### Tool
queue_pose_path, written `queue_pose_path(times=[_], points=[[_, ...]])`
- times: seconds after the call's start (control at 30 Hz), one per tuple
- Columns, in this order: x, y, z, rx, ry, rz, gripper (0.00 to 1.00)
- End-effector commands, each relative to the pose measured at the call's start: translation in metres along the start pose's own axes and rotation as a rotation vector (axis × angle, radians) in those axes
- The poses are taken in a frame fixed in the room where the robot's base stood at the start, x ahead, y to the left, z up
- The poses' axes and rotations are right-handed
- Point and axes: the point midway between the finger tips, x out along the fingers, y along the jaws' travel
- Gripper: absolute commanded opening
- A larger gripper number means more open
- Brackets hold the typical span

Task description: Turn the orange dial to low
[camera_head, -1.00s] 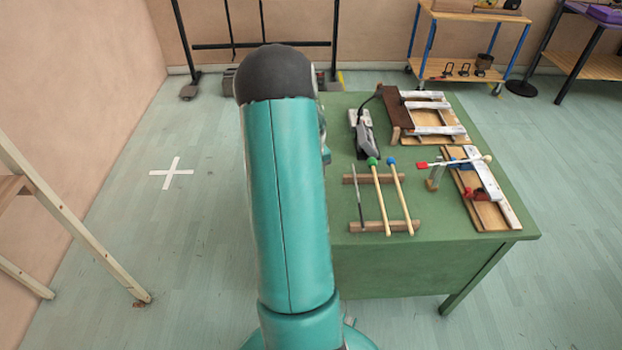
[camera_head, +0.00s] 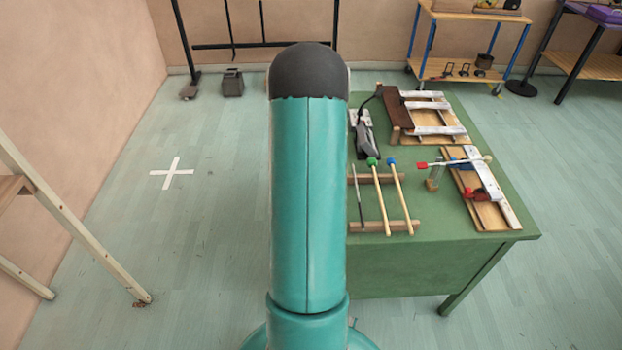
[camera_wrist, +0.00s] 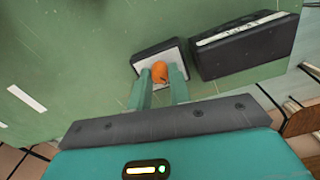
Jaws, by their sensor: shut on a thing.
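The orange dial (camera_wrist: 160,71) shows in the wrist view, on the pale face of a small dark box (camera_wrist: 141,62) on the green surface. My gripper (camera_wrist: 160,80) has its two green fingers on either side of the dial and is shut on it. The dial's markings are too small to read, so its setting cannot be told. In the head view my teal arm hides the dial and the gripper.
A larger black box with a white label (camera_wrist: 245,42) stands close to the right of the small box. On the green table (camera_head: 440,265), several mallets (camera_head: 380,195) lie on a wooden rack, with wooden frames (camera_head: 440,115) behind. The left floor is open.

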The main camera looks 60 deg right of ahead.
Motion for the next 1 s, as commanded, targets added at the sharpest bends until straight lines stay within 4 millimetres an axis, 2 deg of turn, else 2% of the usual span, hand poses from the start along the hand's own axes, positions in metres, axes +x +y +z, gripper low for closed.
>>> queue_pose_path(times=[0.4, 0.87, 0.9, 1.0], points=[[-0.0013, 0.0008, 0.0002, -0.168, 0.000, 0.002, 0.00], [-0.0013, 0.0008, -0.0001, -0.181, 0.000, 0.002, 0.00], [-0.0012, 0.0008, -0.0001, -0.181, 0.000, 0.002, 0.23], [-0.0010, 0.0007, -0.0001, -0.181, 0.000, 0.002, 0.41]])
